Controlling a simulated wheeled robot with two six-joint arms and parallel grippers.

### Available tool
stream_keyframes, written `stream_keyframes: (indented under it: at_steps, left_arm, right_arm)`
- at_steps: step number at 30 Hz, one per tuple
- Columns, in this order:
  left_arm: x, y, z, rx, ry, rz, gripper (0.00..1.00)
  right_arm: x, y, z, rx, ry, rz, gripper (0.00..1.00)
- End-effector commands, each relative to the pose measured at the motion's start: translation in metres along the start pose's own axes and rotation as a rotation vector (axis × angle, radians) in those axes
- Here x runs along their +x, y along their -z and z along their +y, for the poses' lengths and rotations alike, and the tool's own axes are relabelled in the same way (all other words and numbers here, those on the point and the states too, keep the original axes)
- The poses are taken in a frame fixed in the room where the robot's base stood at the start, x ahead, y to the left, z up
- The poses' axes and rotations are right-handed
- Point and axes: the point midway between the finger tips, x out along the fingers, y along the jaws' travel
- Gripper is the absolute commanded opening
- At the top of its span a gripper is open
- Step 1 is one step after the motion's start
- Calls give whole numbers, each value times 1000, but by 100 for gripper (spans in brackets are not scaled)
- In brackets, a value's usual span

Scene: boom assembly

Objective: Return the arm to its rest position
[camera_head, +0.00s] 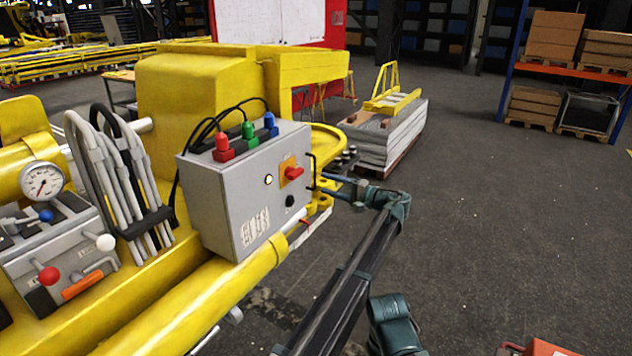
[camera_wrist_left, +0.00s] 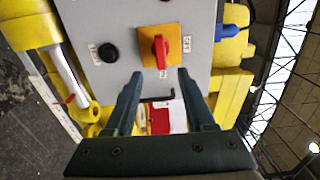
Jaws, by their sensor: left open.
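My left gripper (camera_head: 322,188) is at the right side of a grey control box (camera_head: 238,205) on the yellow boom machine. In the left wrist view its two fingers (camera_wrist_left: 160,86) are apart with nothing between them. They point at the box face, just below a red rotary switch (camera_wrist_left: 160,50) on a yellow plate. The same red switch (camera_head: 292,173) shows in the head view, to the left of the fingertips. Whether a finger touches the box or its black handle cannot be told.
Red, green and blue connectors with black cables (camera_head: 248,130) top the box. A yellow boom tube (camera_head: 190,305) runs below it. A stack of grey sheets (camera_head: 385,140) stands behind the gripper. Floor (camera_head: 490,220) to the right is open; an orange object (camera_head: 545,348) is at the bottom edge.

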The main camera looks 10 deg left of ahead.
Motion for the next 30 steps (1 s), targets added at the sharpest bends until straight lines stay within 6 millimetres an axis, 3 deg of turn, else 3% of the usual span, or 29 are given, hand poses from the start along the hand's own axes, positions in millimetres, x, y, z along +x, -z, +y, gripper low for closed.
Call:
stream_keyframes:
  at_steps: [7,16,19,23,27,30]
  left_arm:
    - [-16,0,0,0,0,-1,55]
    - [-16,-1,0,0,-1,-1,55]
    - [-10,-13,8,-1,-33,-8,55]
    - [9,-62,41,-11,-184,-35,55]
    - [23,-146,102,-44,-470,-81,55]
    - [16,-206,145,-85,-696,-116,55]
  right_arm:
    - [0,0,0,0,0,0,0]
    - [0,0,0,0,0,0,0]
    - [0,0,0,0,0,0,0]
    - [0,0,0,0,0,0,0]
    - [0,0,0,0,0,0,0]
    - [0,0,0,0,0,0,0]
